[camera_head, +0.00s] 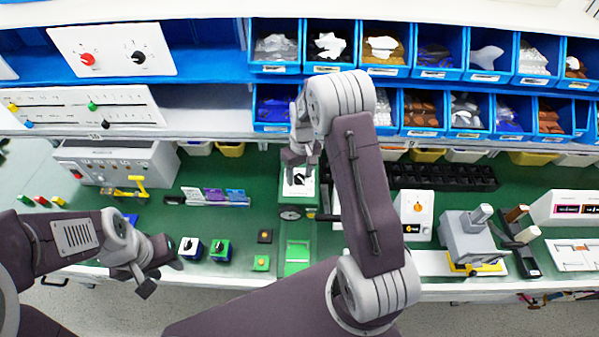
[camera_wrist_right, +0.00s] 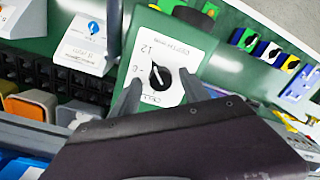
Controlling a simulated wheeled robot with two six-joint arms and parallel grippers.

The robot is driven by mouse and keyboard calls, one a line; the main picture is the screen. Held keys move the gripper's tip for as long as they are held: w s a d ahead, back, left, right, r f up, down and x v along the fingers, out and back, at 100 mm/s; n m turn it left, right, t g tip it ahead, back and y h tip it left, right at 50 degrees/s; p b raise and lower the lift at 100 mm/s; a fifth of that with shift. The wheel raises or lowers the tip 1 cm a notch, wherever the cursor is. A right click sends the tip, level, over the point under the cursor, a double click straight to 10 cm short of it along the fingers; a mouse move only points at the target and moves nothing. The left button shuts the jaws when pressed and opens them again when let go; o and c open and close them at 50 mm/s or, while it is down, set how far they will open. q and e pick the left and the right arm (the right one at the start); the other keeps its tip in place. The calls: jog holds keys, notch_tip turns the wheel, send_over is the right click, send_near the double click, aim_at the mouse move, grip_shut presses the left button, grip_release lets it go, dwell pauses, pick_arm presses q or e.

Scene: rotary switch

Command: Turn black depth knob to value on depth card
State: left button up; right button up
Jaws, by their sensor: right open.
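The black depth knob (camera_wrist_right: 160,77) sits on a white dial face (camera_wrist_right: 147,55) with printed marks, on a green housing. In the right wrist view its white pointer line points up and slightly left. In the head view the dial face (camera_head: 299,187) is partly hidden by my right gripper (camera_head: 300,158). My right gripper (camera_wrist_right: 160,92) is open, with a finger on either side of the knob; contact cannot be told. My left gripper (camera_head: 160,274) is open and empty at the bench's front left. Small cards stand in a holder (camera_head: 214,198); their print is unreadable.
A white panel with a red and a black knob (camera_head: 112,50) and a slider panel (camera_head: 82,106) are at the upper left. Blue bins (camera_head: 437,70) fill the back. A dial box (camera_head: 413,215) and a grey device (camera_head: 470,238) stand to the right.

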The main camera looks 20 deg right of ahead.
jog(key=shift+s+r, duration=0.1)
jog(key=shift+s, duration=0.2)
jog(key=shift+s+r, duration=0.1)
jog(key=shift+s, duration=0.1)
jog(key=shift+c, duration=1.2)
pick_arm(q)
jog(key=shift+s, duration=0.4)
pick_arm(e)
jog(key=shift+w, duration=0.2)
grip_shut()
jog(key=n+b, duration=0.1)
jog(key=n, duration=0.2)
jog(key=shift+w+d+n, duration=0.1)
jog(key=shift+n, duration=0.3)
pick_arm(q)
jog(key=shift+d+f+b, duration=0.15)
jog(key=shift+f+b, duration=0.3)
jog(key=shift+f, duration=0.4)
pick_arm(e)
jog(key=shift+n, duration=2.5)
